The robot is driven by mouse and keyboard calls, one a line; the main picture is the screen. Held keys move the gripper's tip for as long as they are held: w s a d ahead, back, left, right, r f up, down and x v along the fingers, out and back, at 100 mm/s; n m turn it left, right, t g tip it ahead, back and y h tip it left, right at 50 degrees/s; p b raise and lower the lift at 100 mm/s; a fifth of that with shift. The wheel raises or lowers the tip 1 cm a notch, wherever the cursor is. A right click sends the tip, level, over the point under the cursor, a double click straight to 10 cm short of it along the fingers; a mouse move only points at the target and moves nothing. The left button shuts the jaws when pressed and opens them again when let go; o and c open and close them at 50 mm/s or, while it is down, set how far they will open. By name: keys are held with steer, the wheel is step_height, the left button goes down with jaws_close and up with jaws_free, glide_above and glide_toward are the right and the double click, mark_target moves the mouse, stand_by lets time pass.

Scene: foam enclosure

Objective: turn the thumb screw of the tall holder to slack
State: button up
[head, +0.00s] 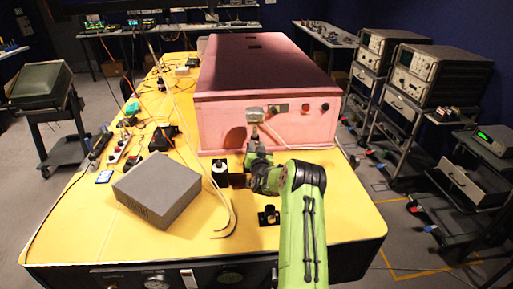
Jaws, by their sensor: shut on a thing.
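The tall holder (220,175) is a small dark upright post with a pale top, standing on the yellow table just right of the grey box. My gripper (233,180) comes in from the right at the holder's side, low over the table. It is shut on the thumb screw of the tall holder. The screw itself is hidden by the fingers and too small to make out, so its turn cannot be seen. A shorter black holder (268,215) stands nearer the table's front edge, left of my green arm.
The pink foam enclosure (265,130) stands close behind my gripper. A grey box (158,190) sits to the left. A thin curved rod or cable (228,222) lies left of the short holder. Cables and small devices cover the left table edge. The front right table corner is clear.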

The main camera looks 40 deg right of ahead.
jaws_close()
steer(key=shift+f+n+b, duration=0.1)
steer(key=shift+n+b, duration=0.2)
steer(key=shift+b, duration=0.45)
steer(key=shift+n+b, duration=10.3)
steer(key=shift+b, duration=0.35)
steer(key=shift+a, duration=0.1)
